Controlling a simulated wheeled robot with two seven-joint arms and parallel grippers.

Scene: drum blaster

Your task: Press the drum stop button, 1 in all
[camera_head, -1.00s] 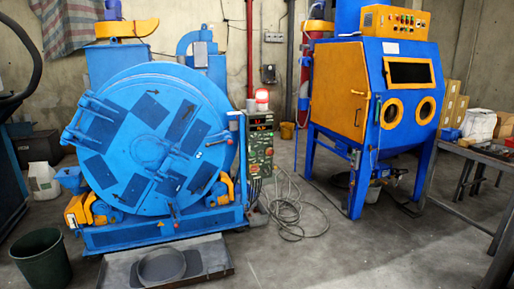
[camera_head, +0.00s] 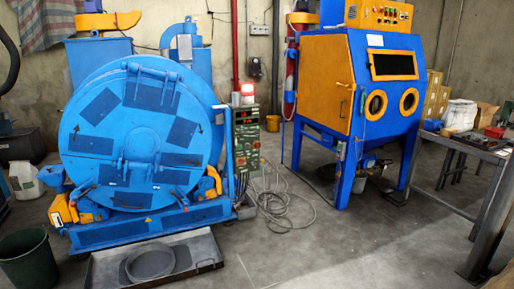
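The blue drum blaster (camera_head: 137,140) stands at the left, with its round drum face toward me. Its control panel (camera_head: 246,143) is a narrow upright green-grey box at the drum's right side, with several small buttons and displays. The buttons are too small to tell which one is the stop button. A red and white beacon lamp (camera_head: 248,93) sits on top of the panel. Neither of my grippers shows in this view.
A blue and orange blast cabinet (camera_head: 340,85) stands right of the panel. Loose hoses (camera_head: 285,205) lie on the floor between them. A grey tray (camera_head: 205,250) lies before the drum, a dark green bin (camera_head: 32,262) at lower left, a workbench (camera_head: 470,145) at right.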

